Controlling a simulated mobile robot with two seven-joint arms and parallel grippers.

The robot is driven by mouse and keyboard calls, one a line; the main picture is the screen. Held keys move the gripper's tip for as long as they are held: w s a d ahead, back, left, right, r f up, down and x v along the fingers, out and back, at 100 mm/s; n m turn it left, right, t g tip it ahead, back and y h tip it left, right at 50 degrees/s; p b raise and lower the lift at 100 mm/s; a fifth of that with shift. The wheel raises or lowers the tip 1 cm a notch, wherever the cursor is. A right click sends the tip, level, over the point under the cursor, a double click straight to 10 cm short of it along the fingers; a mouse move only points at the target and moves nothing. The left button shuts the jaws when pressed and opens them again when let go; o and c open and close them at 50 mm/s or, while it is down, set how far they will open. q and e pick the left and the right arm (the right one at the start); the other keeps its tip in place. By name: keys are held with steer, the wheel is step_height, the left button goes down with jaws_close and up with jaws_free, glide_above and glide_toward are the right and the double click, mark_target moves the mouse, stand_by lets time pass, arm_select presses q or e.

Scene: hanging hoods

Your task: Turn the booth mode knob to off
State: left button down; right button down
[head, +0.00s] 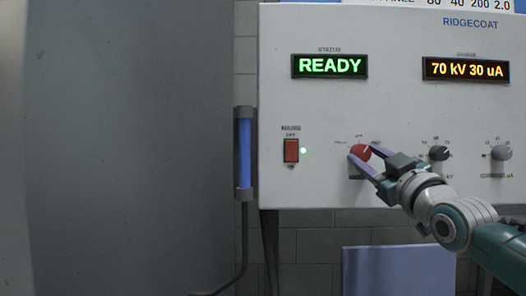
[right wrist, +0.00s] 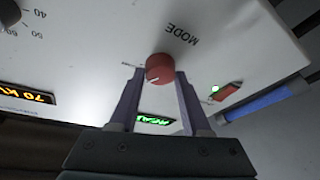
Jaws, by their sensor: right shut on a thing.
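The red mode knob (head: 361,152) is on the white control panel (head: 400,110), below the green READY display (head: 330,66). My right gripper (head: 360,154) reaches in from the right with its fingers at either side of the knob, shut on it. In the right wrist view the red knob (right wrist: 160,68) sits between the fingertips (right wrist: 158,78) of my right gripper, below the word MODE. The tick labels around the knob are too small or hidden to read. My left gripper is not in view.
A red rocker switch (head: 291,151) with a lit green lamp is left of the knob. Two more knobs, a black one (head: 438,153) and a grey one (head: 501,153), are to the right. An amber display (head: 466,69) reads 70 kV 30 uA. A blue tube (head: 245,152) hangs at the panel's left edge.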

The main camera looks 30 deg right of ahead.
steer(key=n+p, duration=0.1)
steer(key=n, duration=0.1)
steer(key=n+y+p, duration=0.1)
steer(key=n, duration=0.1)
steer(key=n+g+y+p, duration=0.1)
steer(key=n, duration=0.1)
steer(key=shift+d+r, duration=0.1)
steer(key=shift+r, duration=0.15)
steer(key=shift+n+y+p, duration=0.5)
steer(key=shift+n+y, duration=0.1)
steer(key=shift+n, duration=0.2)
steer(key=shift+f, duration=0.1)
steer(key=shift+c, duration=1.8)
jaws_free()
steer(key=shift+s, duration=0.1)
steer(key=v, duration=1)
